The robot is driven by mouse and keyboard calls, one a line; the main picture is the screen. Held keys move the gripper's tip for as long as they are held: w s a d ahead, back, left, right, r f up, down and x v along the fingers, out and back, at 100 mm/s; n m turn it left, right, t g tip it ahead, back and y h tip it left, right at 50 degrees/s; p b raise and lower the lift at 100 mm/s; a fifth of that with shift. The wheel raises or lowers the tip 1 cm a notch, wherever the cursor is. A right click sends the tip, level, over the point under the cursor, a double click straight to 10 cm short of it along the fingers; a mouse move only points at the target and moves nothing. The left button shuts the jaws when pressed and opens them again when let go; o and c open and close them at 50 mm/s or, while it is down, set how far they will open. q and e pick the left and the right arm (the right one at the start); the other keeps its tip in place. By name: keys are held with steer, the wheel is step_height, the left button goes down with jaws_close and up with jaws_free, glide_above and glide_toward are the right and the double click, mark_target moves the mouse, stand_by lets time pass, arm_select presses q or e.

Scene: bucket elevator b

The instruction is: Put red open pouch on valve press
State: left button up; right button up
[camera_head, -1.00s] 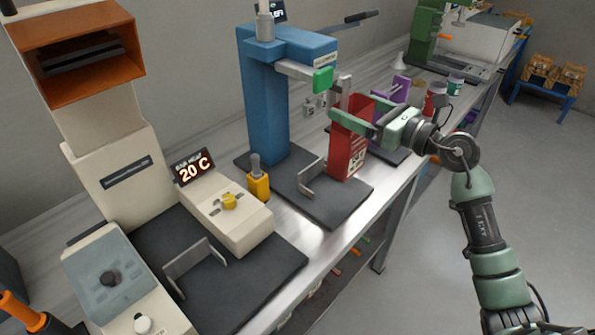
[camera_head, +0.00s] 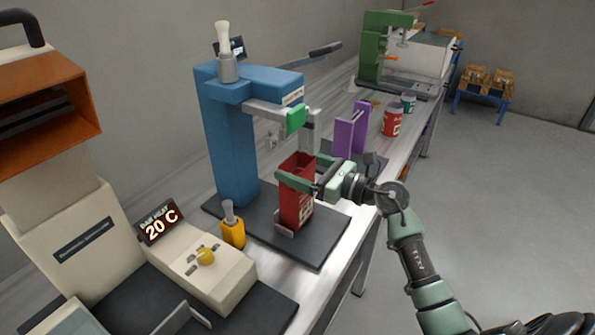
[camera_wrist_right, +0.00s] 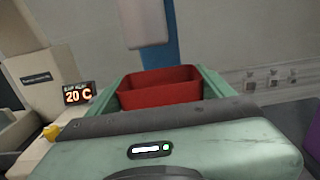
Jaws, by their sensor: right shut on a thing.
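The red open pouch (camera_head: 296,196) stands upright with its open top facing up, over the dark base plate of the blue valve press (camera_head: 232,140). My right gripper (camera_head: 297,180) is shut on the pouch near its top, one finger on each side. The pouch's lower end is at the small grey bracket (camera_head: 284,231) on the base plate; I cannot tell if it rests on the plate. The press's green-tipped arm (camera_head: 296,118) is above the pouch. In the right wrist view the pouch's open rim (camera_wrist_right: 158,90) shows between the green fingers. My left gripper is out of view.
A yellow bottle-like tool (camera_head: 233,228) stands left of the press plate. A beige heater unit (camera_head: 205,270) reads 20 C. A purple stand (camera_head: 351,132), a red jar (camera_head: 392,120) and a green press (camera_head: 376,50) are further along the bench.

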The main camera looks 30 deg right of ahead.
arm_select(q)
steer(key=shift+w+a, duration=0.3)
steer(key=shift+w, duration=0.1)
arm_select(e)
steer(key=shift+f, duration=0.6)
steer(key=shift+f, duration=0.1)
steer(key=o, duration=0.9)
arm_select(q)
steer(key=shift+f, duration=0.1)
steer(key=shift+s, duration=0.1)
arm_select(e)
steer(key=shift+s+d, duration=0.1)
arm_select(q)
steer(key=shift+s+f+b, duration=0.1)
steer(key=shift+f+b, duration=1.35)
steer(key=shift+b, duration=0.15)
arm_select(e)
steer(key=v, duration=1.1)
steer(key=shift+s+d, duration=0.2)
steer(key=shift+s, duration=0.15)
